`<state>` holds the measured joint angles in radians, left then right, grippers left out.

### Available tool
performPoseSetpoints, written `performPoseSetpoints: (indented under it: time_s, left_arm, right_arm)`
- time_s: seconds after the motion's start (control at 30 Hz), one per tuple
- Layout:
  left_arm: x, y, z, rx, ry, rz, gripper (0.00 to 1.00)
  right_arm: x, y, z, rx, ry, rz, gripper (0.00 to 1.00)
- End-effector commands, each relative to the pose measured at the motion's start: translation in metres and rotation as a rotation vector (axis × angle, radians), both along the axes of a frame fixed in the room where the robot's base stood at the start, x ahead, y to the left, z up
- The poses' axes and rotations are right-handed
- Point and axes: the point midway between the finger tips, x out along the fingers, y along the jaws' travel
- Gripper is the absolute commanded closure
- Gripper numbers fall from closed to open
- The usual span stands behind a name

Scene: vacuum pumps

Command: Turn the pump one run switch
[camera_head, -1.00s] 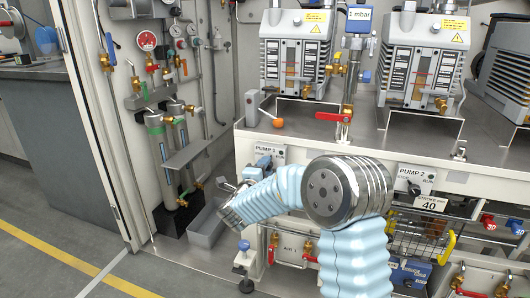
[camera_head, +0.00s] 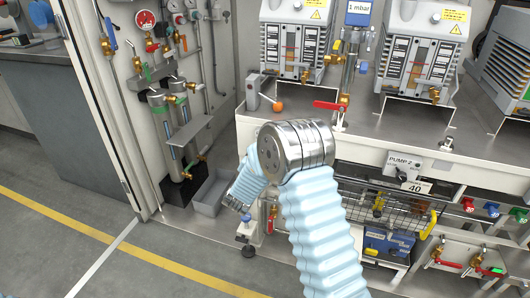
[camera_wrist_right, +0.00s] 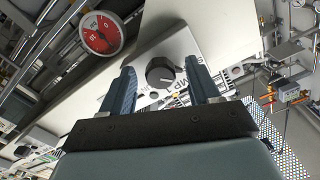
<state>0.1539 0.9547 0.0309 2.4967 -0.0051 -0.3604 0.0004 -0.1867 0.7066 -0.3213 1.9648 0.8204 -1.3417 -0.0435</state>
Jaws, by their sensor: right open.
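A black round run switch knob (camera_wrist_right: 161,72) sits on a pale label plate in the right wrist view, with part of its lettering showing. My right gripper (camera_wrist_right: 160,66) is open, with one finger on each side of the knob. I cannot tell whether the fingers touch it or are still short of it. In the head view my right arm's wrist and pale blue sleeve cover the pump one panel, so its plate, its switch and my gripper are hidden there. The pump two plate with its black switch (camera_head: 401,172) shows to the right. My left gripper is not in view.
A red gauge (camera_wrist_right: 102,34) is left of the gripper in the wrist view. In the head view, an orange-knobbed lever (camera_head: 277,104) and a red valve handle (camera_head: 329,105) stand on the bench above my arm. A wire basket (camera_head: 385,208) is to the right.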

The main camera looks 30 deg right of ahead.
Motion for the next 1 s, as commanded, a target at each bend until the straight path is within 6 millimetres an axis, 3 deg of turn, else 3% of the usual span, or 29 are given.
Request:
performPoseSetpoints:
  time_s: [1.0]
  left_arm:
    - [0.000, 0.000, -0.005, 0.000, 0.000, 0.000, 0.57]
  right_arm:
    - [-0.014, 0.016, 0.001, 0.001, -0.003, 0.000, 0.39]
